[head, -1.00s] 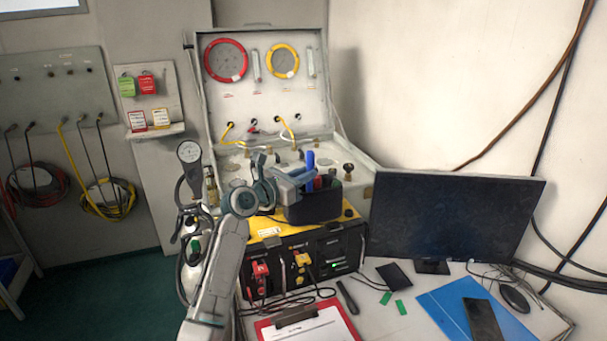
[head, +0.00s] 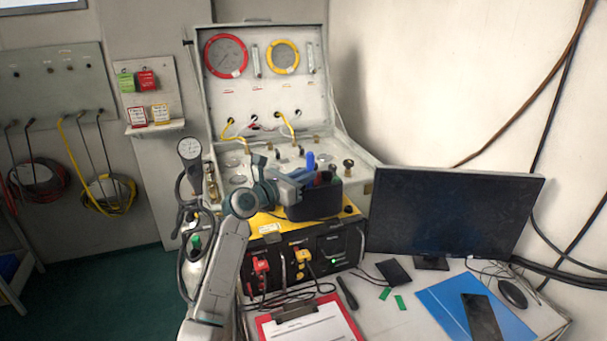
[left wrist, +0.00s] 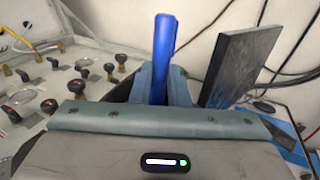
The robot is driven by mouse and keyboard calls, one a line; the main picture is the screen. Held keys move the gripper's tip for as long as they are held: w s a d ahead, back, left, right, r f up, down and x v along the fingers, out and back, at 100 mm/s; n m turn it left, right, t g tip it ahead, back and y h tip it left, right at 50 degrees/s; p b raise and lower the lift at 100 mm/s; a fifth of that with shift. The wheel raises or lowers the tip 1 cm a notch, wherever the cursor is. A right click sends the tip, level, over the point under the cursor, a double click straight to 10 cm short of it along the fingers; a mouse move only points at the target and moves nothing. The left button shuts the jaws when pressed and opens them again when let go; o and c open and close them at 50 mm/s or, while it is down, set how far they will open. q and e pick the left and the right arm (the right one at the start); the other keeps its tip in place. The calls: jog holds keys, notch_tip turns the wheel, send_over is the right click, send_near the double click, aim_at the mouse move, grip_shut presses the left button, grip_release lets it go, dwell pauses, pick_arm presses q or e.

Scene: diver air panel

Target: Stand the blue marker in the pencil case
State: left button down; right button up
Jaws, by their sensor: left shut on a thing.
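The blue marker (head: 310,162) stands upright above the black pencil case (head: 313,207). My left gripper (head: 303,177) is shut on it over the case's left part. In the left wrist view the marker (left wrist: 163,50) rises between the two fingers, its lower end hidden by the gripper. I cannot tell whether that end is inside the case. The case holds other pens, including a reddish one and a green one, at its right. My right gripper is not in view.
The case stands on the yellow-topped power unit (head: 265,226), in front of the open gauge panel (head: 265,85). A monitor (head: 455,215) stands close at the right. A clipboard (head: 305,325), blue folder (head: 450,305) and phone (head: 481,316) lie on the desk.

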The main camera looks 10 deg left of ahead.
pick_arm(q)
jog(key=shift+f, duration=0.3)
jog(key=shift+f, duration=0.35)
dwell(0.4)
jog(key=c, duration=1.3)
grip_release()
jog(key=shift+p, duration=0.3)
